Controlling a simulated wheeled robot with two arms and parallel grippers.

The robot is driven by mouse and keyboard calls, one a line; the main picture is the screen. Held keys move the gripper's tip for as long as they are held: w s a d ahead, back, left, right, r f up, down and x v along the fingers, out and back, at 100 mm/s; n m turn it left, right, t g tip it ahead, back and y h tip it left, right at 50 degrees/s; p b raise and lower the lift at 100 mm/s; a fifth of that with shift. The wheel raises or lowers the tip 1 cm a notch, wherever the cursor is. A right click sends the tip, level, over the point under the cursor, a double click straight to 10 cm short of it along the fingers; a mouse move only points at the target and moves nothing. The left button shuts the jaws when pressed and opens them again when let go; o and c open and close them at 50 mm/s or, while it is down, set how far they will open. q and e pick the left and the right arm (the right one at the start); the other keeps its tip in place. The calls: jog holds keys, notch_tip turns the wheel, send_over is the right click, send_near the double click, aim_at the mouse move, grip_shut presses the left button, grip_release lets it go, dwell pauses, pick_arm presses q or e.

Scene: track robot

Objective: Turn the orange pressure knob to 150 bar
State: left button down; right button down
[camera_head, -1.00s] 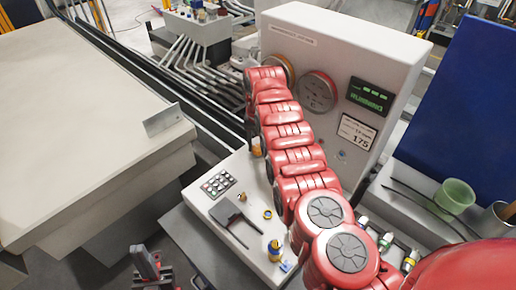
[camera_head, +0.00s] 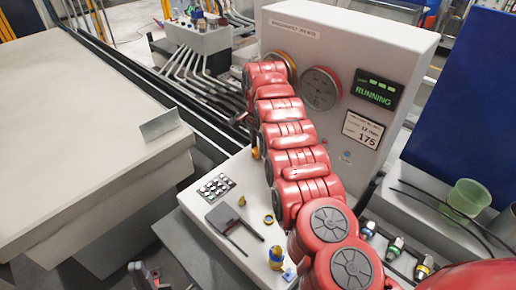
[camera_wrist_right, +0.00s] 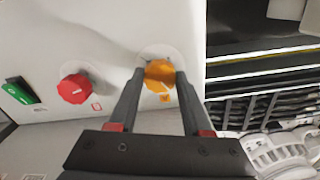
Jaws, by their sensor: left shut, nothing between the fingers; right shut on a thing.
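The orange pressure knob (camera_wrist_right: 160,75) is on the pale front panel in the right wrist view. It has a light pointer mark and sits between the fingertips of my right gripper (camera_wrist_right: 158,82), which is shut on it. In the head view the knob is hidden behind my red right arm. One gauge (camera_head: 278,60) with an orange rim is partly covered by that arm. A second gauge (camera_head: 320,89) has a red rim; its needle is too small to read. My left gripper (camera_head: 144,274) is at the bottom left edge, away from the panel, shut and empty.
A red knob (camera_wrist_right: 73,89) and a green switch (camera_wrist_right: 20,92) are left of the orange knob. The display (camera_head: 376,90) reads RUNNING; a label (camera_head: 362,130) shows 175. A keypad (camera_head: 215,187) and loose small parts lie on the bench. A green cup (camera_head: 468,197) stands at right.

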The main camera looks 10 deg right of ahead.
jog(key=m, duration=0.5)
jog(key=shift+m, duration=0.3)
jog(key=m, duration=0.4)
jog(key=shift+m+p, duration=0.4)
jog(key=shift+c, duration=1.7)
grip_release()
